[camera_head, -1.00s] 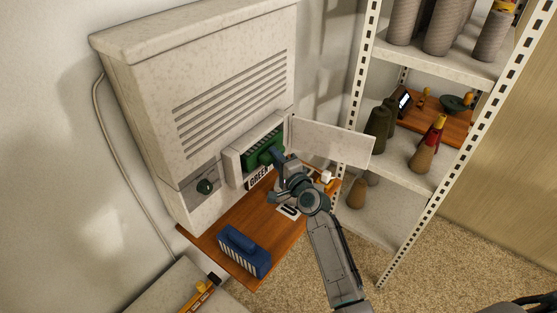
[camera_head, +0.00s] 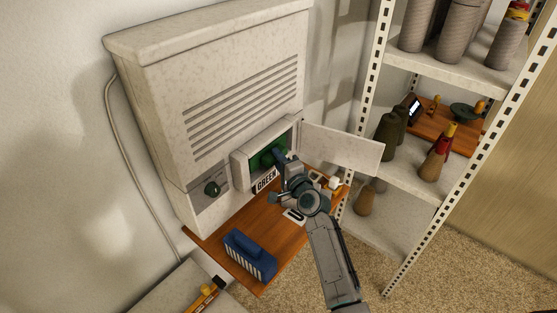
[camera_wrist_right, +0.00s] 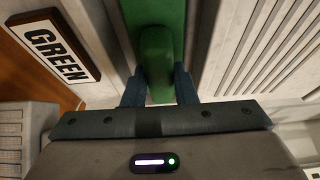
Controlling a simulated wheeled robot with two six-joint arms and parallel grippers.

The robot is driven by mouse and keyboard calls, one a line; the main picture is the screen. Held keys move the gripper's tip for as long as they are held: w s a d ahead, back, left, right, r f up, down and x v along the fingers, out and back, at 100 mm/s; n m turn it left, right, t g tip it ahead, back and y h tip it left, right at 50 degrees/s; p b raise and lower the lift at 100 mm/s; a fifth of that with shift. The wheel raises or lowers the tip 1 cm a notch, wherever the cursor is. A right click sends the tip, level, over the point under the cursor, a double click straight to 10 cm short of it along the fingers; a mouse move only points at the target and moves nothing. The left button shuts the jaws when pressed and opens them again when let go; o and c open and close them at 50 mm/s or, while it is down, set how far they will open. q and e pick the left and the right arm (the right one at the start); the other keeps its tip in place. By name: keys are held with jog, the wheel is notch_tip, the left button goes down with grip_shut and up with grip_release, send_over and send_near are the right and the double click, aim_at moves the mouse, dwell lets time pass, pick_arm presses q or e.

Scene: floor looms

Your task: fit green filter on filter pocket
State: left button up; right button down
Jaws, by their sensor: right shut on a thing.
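The green filter (camera_head: 262,158) is inside the filter pocket (camera_head: 240,172), the framed opening in the pale cabinet, seen in the head view. My right gripper (camera_head: 281,158) is at the opening, shut on the filter's raised handle. In the right wrist view, the blue fingers (camera_wrist_right: 160,88) are on either side of the green handle (camera_wrist_right: 158,50), with the green filter face behind it. The gripper hides part of the filter, and I cannot tell how deep it sits. A GREEN label (camera_head: 265,181) is below the pocket. My left gripper is not seen.
The pocket's white door (camera_head: 342,148) stands open to the right, close to my right arm. A blue filter (camera_head: 249,254) stands on the wooden shelf (camera_head: 262,286) below the cabinet. A dark knob (camera_head: 212,188) is left of the pocket. A metal rack (camera_head: 412,165) with yarn cones stands at the right.

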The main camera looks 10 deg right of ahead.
aim_at(269, 155)
jog(key=shift+w+a, duration=0.1)
dwell(0.3)
jog(key=shift+w+a+b, duration=0.35)
jog(key=shift+w+a, duration=0.7)
jog(key=shift+w, duration=0.3)
jog(key=c, duration=1.1)
grip_release()
jog(key=shift+s, duration=0.1)
jog(key=b+v, duration=0.1)
jog(key=v, duration=0.9)
jog(key=shift+s, duration=0.35)
